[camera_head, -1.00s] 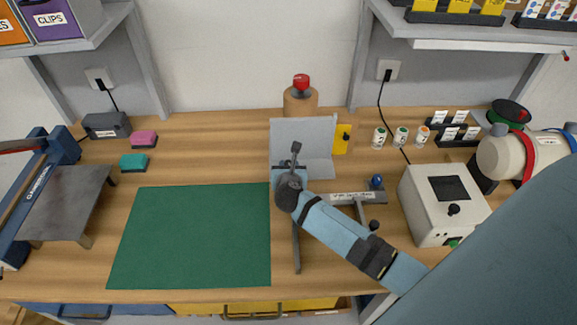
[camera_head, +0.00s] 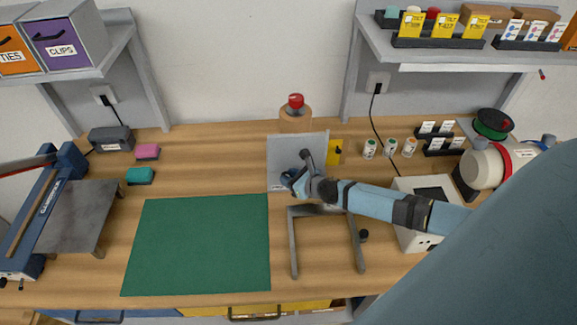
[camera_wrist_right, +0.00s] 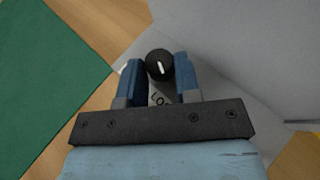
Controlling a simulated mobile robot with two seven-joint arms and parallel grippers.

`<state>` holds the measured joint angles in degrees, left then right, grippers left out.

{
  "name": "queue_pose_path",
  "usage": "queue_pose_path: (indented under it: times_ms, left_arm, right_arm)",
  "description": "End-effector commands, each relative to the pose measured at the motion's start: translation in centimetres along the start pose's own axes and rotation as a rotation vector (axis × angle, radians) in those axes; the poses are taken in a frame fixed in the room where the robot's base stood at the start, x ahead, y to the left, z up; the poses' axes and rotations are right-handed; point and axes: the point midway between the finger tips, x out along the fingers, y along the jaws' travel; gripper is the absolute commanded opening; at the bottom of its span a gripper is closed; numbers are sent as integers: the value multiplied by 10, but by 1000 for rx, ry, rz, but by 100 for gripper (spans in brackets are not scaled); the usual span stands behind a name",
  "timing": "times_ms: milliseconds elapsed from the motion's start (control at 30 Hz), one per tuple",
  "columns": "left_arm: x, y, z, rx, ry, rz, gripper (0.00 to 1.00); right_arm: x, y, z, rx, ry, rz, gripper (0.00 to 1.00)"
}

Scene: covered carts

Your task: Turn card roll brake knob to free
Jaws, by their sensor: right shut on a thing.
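My right gripper (camera_head: 291,180) is down at the foot of the upright grey plate (camera_head: 283,152), beyond the back right corner of the green mat. In the right wrist view, its two blue fingers are on either side of a round black knob (camera_wrist_right: 159,64), shut on it. The white mark on the knob runs nearly straight up and down in that view. In the head view the gripper hides the knob. My left gripper is not in view.
The green mat (camera_head: 198,245) is bare. A grey legged frame (camera_head: 294,248) stands under my right forearm. A cylinder with a red top (camera_head: 296,120) is behind the plate. A white box (camera_head: 410,238) and small bottles (camera_head: 390,146) are to the right.

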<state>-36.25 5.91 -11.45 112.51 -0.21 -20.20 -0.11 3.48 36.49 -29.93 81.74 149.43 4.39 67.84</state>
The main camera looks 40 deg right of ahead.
Motion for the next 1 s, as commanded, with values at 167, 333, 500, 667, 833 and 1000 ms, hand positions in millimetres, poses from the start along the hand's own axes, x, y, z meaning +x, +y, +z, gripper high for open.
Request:
queue_pose_path:
  times_ms: [167,333,500,667,833,1000]
  left_arm:
    - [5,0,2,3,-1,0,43]
    - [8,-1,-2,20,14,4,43]
    - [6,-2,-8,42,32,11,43]
    - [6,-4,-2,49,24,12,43]
    - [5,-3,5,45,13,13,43]
    - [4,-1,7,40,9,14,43]
  right_arm:
    - [1,-6,0,-65,1,145,7]
    - [2,-8,-1,-112,1,264,7]
    - [2,-9,-1,-150,1,355,7]
    - [3,-10,0,-171,0,410,7]
    - [3,-10,1,-185,0,441,7]
    - [3,-10,1,-188,0,450,7]
